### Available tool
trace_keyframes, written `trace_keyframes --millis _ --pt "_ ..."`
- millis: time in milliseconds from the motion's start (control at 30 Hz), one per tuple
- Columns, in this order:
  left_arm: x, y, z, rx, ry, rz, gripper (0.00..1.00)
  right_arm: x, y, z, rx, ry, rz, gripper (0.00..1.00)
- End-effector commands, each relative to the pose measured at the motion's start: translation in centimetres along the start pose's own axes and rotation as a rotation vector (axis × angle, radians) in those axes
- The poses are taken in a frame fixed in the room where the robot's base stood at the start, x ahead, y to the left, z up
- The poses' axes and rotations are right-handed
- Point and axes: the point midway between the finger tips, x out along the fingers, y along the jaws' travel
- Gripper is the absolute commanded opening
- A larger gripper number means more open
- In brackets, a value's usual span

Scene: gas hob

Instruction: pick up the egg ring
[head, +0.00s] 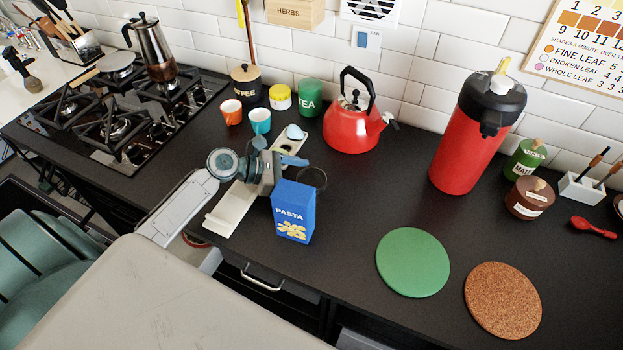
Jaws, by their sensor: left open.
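A thin dark ring (325,180), which looks like the egg ring, is on the black counter just behind the blue pasta box (294,212). The box hides its near left part. My left gripper (296,168) is open, to the left of the ring and close to it, above the box's back edge. Whether a finger touches the ring cannot be told. One bluish finger shows clearly; the other is mostly hidden by the box and gripper body. My right gripper is not in view.
A long cream tray (229,213) lies under my left arm. A red kettle (352,127) and several canisters and cups stand behind. A red airpot (468,145), a green mat (412,262) and a cork mat (502,300) are to the right. The counter between ring and airpot is clear.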

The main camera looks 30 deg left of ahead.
Motion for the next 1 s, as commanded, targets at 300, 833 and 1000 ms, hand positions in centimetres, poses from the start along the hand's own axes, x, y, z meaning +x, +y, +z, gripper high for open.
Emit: trace_keyframes --millis 300,833,1000 --pt "1.8 0.0 0.0 0.000 0.001 0.000 0.85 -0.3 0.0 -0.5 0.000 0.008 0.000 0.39" --pt "1.7 0.0 -0.1 0.000 0.001 0.000 0.37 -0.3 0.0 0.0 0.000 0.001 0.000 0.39" --pt "1.6 0.0 0.2 0.002 0.001 0.000 0.37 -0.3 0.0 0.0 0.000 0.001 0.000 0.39"
